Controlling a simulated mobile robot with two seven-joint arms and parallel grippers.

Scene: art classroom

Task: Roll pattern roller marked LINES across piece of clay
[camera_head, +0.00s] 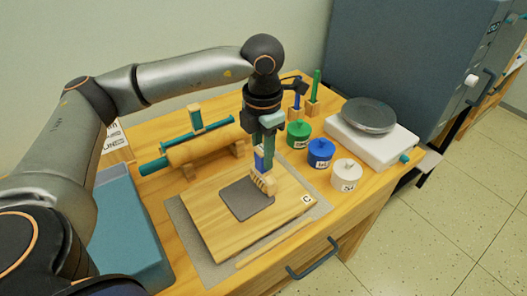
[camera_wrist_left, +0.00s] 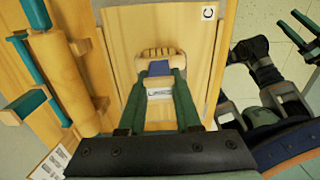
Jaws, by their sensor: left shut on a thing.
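My left gripper (camera_head: 264,155) is shut on the upright handle of a pattern roller with a blue section (camera_head: 259,160) and a ridged wooden drum (camera_head: 264,184). In the left wrist view the ridged drum (camera_wrist_left: 158,54) lies beyond the fingers, and a white label (camera_wrist_left: 160,93) with small, unclear print shows between them. The dark grey square of clay (camera_head: 244,202) lies flat on a wooden board (camera_head: 215,222) marked C. The drum is at the clay's upper right edge; I cannot tell whether it touches. My right gripper (camera_wrist_left: 299,26) shows only in the left wrist view, teal fingers apart, empty.
A rolling pin (camera_head: 200,150) rests on wooden supports behind the board. Green (camera_head: 298,134), blue (camera_head: 321,152) and white (camera_head: 346,174) jars stand at right, near a white device with a round grey plate (camera_head: 370,114). A blue tray (camera_head: 125,235) is at left. Two tools stand in blocks behind.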

